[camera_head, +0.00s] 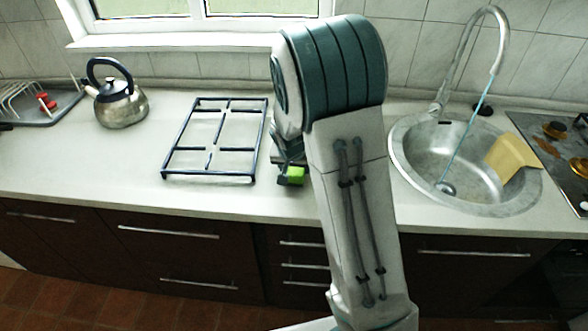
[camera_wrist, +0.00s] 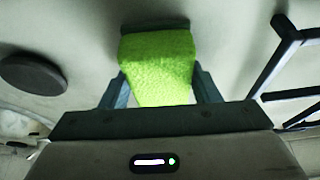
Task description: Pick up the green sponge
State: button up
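The green sponge (camera_wrist: 157,65) is between the two fingers of my gripper (camera_wrist: 160,80) in the wrist view. The fingertips meet its left and right edges, with pale gaps lower down between fingers and sponge. My gripper looks shut on it. A dark band lies along the sponge's far edge. In the head view the sponge (camera_head: 292,176) is a small green patch beside my gripper, over the front part of the counter. My arm hides part of the gripper there. Whether the sponge is clear of the counter is not plain.
A dark pot-stand frame (camera_head: 215,177) lies on the counter (camera_head: 100,165) left of my gripper. A kettle (camera_head: 120,108) and dish rack (camera_head: 40,108) are farther left. A sink (camera_head: 405,150) with a tap is right of my arm. A round dark disc (camera_wrist: 33,74) shows in the wrist view.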

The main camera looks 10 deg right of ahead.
jog(key=shift+r, duration=0.1)
jog(key=shift+r, duration=0.55)
notch_tip(320, 180, up, 3)
jog(key=shift+w+f+b, duration=0.1)
jog(key=shift+b, duration=0.3)
jog(key=d+r, duration=0.2)
jog(key=d, duration=0.2)
jog(key=d+r, duration=0.2)
jog(key=d, duration=0.1)
jog(key=s+d+r+b, duration=0.1)
jog(key=d+r, duration=0.2)
jog(key=d, duration=0.1)
jog(key=shift+d, duration=0.35)
jog(key=shift+o, duration=0.3)
jog(key=shift+a, duration=0.1)
